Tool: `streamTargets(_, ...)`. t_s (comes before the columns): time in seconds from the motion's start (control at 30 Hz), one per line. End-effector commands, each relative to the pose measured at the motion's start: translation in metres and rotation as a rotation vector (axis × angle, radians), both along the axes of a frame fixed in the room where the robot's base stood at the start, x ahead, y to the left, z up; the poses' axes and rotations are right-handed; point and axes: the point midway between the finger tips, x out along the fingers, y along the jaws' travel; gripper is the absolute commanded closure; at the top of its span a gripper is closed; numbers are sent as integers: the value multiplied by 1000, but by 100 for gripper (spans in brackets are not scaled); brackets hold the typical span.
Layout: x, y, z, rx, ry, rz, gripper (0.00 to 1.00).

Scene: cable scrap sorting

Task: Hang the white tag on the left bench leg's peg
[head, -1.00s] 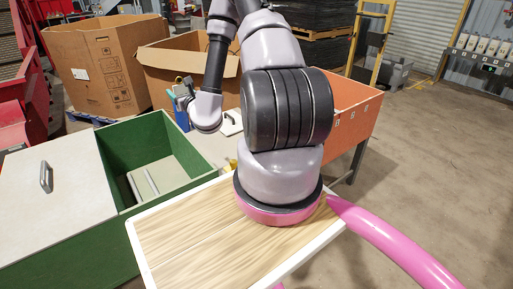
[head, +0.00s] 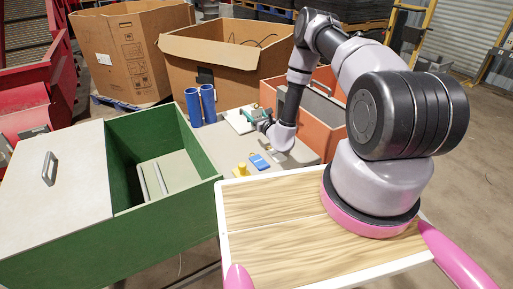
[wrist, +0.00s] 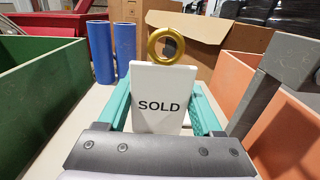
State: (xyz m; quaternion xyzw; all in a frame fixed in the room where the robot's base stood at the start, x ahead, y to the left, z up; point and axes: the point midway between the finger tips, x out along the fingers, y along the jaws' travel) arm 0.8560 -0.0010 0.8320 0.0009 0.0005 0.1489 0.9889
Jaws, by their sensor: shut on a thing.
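The white tag (wrist: 158,88) reads SOLD and has a gold ring (wrist: 166,46) at its top. It stands upright between the teal fingers of my gripper (wrist: 159,112) in the wrist view, and the gripper is shut on it. In the head view my gripper (head: 257,115) is small, over the far part of the grey bench top (head: 222,142). I cannot make out the tag clearly there. The left bench leg and its peg do not show in either view.
A green bin (head: 200,187) stands left of the bench and an orange bin (head: 318,136) right of it. Two blue tubes (head: 200,104) stand at the bench's back left. A yellow piece (head: 241,170) and a blue piece (head: 259,162) lie nearer. Cardboard boxes (head: 205,62) stand behind.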

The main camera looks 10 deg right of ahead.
Motion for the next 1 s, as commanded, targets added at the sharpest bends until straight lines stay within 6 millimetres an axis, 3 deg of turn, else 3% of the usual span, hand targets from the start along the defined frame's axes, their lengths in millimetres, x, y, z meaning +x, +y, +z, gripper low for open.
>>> streamTargets(0.3,1,4,-58,-4,3,17,93)
streamTargets(0.47,1,5,-71,-3,1,16,93)
streamTargets(0.63,1,4,-97,-5,2,16,93)
streamTargets(0.77,1,4,-108,-4,1,15,93)
streamTargets(1.0,2,4,-108,-3,1,15,93)
